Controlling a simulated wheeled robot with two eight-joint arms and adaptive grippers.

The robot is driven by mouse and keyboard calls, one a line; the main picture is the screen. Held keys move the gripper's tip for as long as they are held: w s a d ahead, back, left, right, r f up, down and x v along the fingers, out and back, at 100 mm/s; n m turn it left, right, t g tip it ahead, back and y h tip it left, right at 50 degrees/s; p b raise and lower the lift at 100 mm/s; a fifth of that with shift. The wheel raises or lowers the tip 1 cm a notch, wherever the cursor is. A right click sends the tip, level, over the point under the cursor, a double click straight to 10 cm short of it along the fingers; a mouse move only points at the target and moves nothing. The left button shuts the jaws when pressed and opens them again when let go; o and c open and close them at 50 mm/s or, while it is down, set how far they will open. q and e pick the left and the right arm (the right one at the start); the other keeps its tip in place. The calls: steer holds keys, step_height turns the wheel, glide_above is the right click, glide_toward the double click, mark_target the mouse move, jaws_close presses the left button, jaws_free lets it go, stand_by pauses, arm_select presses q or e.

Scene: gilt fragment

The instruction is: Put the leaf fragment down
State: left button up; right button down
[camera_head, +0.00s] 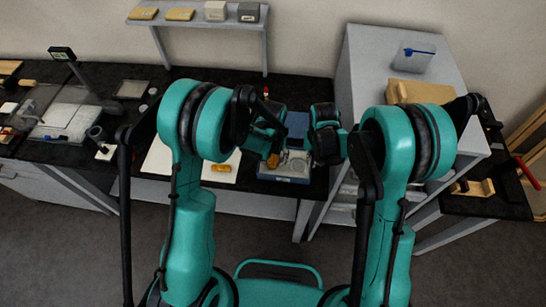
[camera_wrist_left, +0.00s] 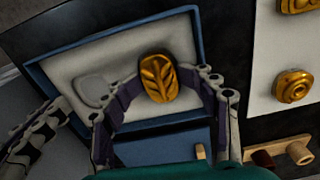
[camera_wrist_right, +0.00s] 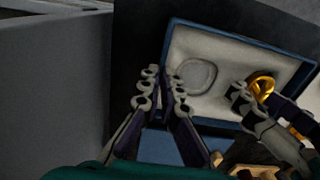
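The gilt leaf fragment (camera_wrist_left: 158,78) is an oval gold piece with a raised leaf. My left gripper (camera_wrist_left: 160,88) has its fingers against both sides of it and holds it over the box. The fragment also shows from the side in the right wrist view (camera_wrist_right: 262,86). The blue-rimmed box (camera_wrist_left: 196,40) has a pale lining with an oval recess (camera_wrist_right: 197,76), which is empty, beside the fragment. Whether the fragment touches the lining, I cannot tell.
A white board (camera_head: 160,160) with gold pieces (camera_wrist_left: 295,86) lies beside the box on the dark bench. A wooden rest (camera_wrist_left: 296,150) is close to the box. A grey cabinet (camera_head: 375,65) stands to the right, and a shelf (camera_head: 190,24) is behind.

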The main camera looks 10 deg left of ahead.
mark_target(273, 160)
arm_select(q)
steer(key=shift+f, duration=0.25)
arm_select(e)
steer(key=shift+f, duration=0.2)
arm_select(q)
steer(key=shift+r, duration=0.2)
arm_select(e)
steer(key=shift+w, duration=0.1)
arm_select(q)
step_height(273, 160, up, 14)
steer(key=s+a+r+t, duration=0.3)
steer(key=s+a+r, duration=0.1)
steer(key=s, duration=0.3)
steer(key=s+a+r+t, duration=0.4)
steer(key=s+a, duration=0.3)
steer(key=s, duration=0.1)
steer(key=shift+s+r+n, duration=0.25)
steer(key=shift+n, duration=0.05)
